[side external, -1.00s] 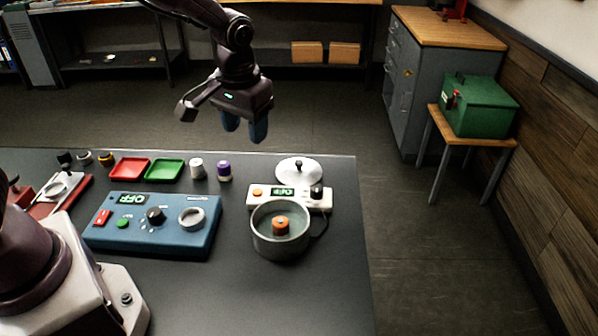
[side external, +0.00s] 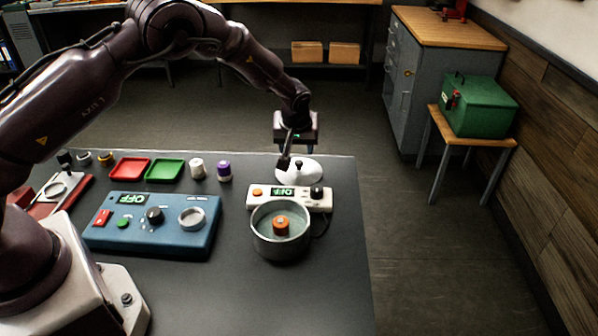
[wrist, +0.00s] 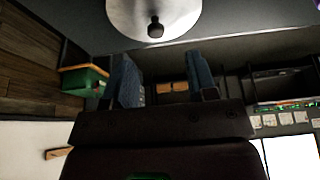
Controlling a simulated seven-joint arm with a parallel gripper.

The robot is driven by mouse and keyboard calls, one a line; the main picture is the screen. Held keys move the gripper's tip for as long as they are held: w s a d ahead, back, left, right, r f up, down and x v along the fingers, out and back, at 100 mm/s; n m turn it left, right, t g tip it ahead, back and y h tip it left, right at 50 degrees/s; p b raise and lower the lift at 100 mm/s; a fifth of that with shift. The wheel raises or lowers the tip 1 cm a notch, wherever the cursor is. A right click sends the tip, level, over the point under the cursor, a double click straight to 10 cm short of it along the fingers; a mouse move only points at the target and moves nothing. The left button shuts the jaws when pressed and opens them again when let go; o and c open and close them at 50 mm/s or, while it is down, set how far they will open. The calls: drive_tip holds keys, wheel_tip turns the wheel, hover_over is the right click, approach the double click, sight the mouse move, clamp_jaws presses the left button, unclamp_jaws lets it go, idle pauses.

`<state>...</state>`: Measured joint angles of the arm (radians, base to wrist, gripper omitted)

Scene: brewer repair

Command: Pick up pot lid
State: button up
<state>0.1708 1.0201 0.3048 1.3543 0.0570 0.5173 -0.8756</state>
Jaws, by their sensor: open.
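The pot lid (side external: 312,172) is a white round disc with a dark knob, lying at the back right of the table. In the wrist view the lid (wrist: 185,15) is at the top, partly cut off, with its black knob (wrist: 155,27) roughly centred. My gripper (wrist: 164,72) is open and empty, its two blue fingers apart, with the lid beyond the fingertips. The grey pot (side external: 280,246) stands in front, with an orange-brown piece inside.
A white heater unit (side external: 262,203) with a display and knob sits between lid and pot. A blue control box (side external: 150,238) is to the left. Red (side external: 129,168) and green (side external: 165,169) trays and small jars line the back. Bare table lies at the front.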

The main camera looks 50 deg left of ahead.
sight(299, 162)
drive_tip(key=shift+d+x, duration=0.15)
drive_tip(key=shift+x, duration=1.45)
drive_tip(key=shift+d+x, duration=0.1)
drive_tip(key=shift+x, duration=1.5)
drive_tip(key=shift+c, duration=0.2)
clamp_jaws()
